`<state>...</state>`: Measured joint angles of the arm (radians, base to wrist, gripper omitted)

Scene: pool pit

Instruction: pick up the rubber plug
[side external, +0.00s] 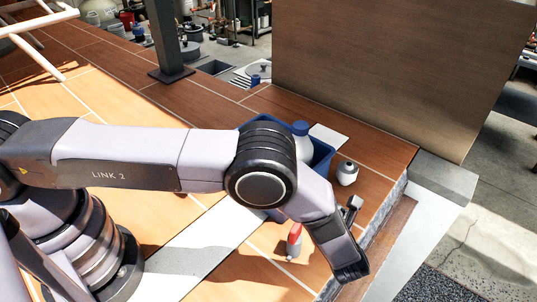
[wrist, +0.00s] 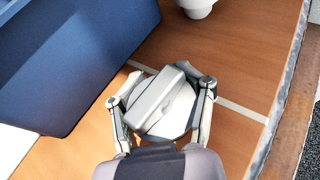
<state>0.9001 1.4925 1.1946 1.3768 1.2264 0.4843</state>
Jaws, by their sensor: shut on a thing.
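The rubber plug (wrist: 158,92) appears to be the pale grey round piece with a thick bar across its top, in the middle of the wrist view. My gripper (wrist: 164,104) has one finger on each side of it and is shut on it. The plug's underside is hidden, so I cannot tell whether it touches the tiles. In the side external view my wrist hides the plug, and only a small part of my gripper (side external: 353,207) shows beyond it.
A blue crate (wrist: 75,60) stands left of my gripper, with a blue-capped white bottle (side external: 302,142) at it. A grey-white pot (side external: 347,172) stands beyond the gripper. A red-and-white bottle (side external: 294,241) stands nearby. The tiled deck's stone edge (wrist: 285,95) lies to the right.

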